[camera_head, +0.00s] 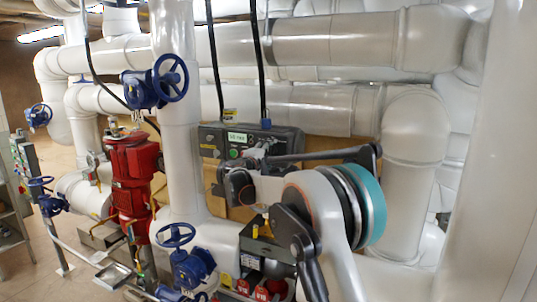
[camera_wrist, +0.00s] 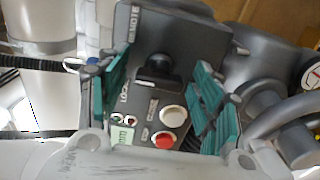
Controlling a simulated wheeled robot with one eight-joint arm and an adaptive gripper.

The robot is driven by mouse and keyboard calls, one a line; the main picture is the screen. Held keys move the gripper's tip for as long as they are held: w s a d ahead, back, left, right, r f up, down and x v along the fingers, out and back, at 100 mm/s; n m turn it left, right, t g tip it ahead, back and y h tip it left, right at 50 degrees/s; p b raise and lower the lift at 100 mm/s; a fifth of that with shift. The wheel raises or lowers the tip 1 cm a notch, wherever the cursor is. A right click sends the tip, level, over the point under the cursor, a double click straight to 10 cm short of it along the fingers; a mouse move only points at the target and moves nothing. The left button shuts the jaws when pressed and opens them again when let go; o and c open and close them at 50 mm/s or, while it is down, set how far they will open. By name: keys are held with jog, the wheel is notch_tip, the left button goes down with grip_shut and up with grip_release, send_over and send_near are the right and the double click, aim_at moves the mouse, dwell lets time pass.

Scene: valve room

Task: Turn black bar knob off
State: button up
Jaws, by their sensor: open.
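The black bar knob (camera_wrist: 160,72) shows in the wrist view on a dark control box (camera_wrist: 152,28), between labels reading REMOTE and LOCAL. My gripper (camera_wrist: 163,78) is open, with one teal-padded finger on each side of the knob. Gaps show between the knob and both fingers; the depth between them is hard to judge. In the head view, my gripper (camera_head: 244,188) is in front of and below a dark box, partly hidden by my arm, and the knob cannot be made out.
A white button (camera_wrist: 173,116) and a red button (camera_wrist: 164,141) sit near the knob. In the head view, a dark box (camera_head: 284,139) hangs behind my gripper. White pipes (camera_head: 181,120), blue handwheels (camera_head: 171,78) and a red valve body (camera_head: 132,170) crowd the left.

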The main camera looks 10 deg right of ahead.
jog(key=v, duration=1.2)
jog(key=s+d+f+m+g+y+b, duration=0.15)
jog(key=s+d+f+b, duration=0.3)
jog(key=s, duration=0.45)
jog(key=s+d+f+m+g+y+b, duration=0.1)
jog(key=s+d+f+m+g+b, duration=0.15)
jog(key=s+f, duration=0.4)
jog(key=s+d+f+m+g+y+b, duration=0.1)
jog(key=s+d+f+m+y+b, duration=0.3)
jog(key=s, duration=0.7)
jog(key=s+a+f+m+g+y+b, duration=0.2)
jog(key=s+f+b, duration=0.8)
jog(key=s+f, duration=1.1)
jog(key=s+a+y, duration=0.2)
jog(key=s, duration=0.1)
jog(key=shift+s+f+m+b, duration=0.35)
jog(key=shift+s+m, duration=0.05)
